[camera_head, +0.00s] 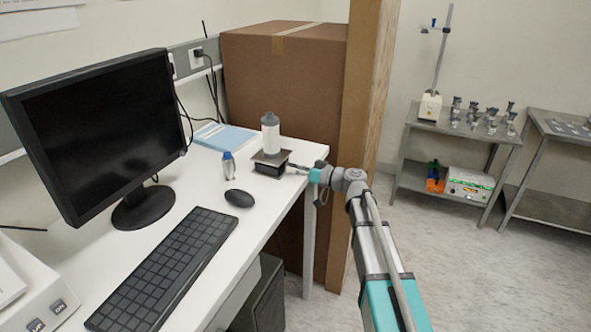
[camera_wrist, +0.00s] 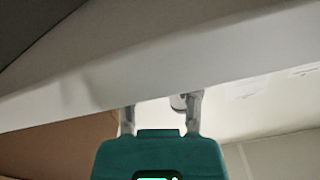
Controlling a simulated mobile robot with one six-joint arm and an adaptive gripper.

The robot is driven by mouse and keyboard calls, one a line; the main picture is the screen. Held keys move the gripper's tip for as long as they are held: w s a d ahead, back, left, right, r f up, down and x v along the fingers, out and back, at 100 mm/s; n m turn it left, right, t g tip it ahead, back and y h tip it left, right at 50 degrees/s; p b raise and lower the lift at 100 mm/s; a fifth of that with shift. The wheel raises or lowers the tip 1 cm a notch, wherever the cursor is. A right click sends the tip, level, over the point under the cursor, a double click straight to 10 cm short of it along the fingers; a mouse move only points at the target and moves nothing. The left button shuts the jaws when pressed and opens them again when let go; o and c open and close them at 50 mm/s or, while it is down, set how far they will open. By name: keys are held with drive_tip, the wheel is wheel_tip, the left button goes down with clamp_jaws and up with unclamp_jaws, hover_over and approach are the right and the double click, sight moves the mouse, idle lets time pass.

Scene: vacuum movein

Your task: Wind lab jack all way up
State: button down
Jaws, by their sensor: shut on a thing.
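The lab jack (camera_head: 268,169), dark with a flat top plate, stands low near the far right corner of the white table. A white bottle with a grey top (camera_head: 270,135) stands upright on its plate. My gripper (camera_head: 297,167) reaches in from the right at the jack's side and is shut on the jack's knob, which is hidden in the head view. The wrist view shows my gripper's two fingers (camera_wrist: 161,103) apart, with a small round grey part (camera_wrist: 180,102) by the right finger.
A small bottle (camera_head: 229,167), a mouse (camera_head: 239,198), a blue book (camera_head: 224,137), a keyboard (camera_head: 165,270) and a monitor (camera_head: 95,130) share the table (camera_head: 210,190). A large cardboard box (camera_head: 285,85) and a wooden post (camera_head: 365,100) stand close behind my arm.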

drive_tip(key=shift+c, duration=1.7)
unclamp_jaws()
drive_tip(key=shift+d, duration=0.1)
drive_tip(key=v, duration=1.1)
drive_tip(key=shift+s+d, duration=0.15)
drive_tip(key=shift+d, duration=0.25)
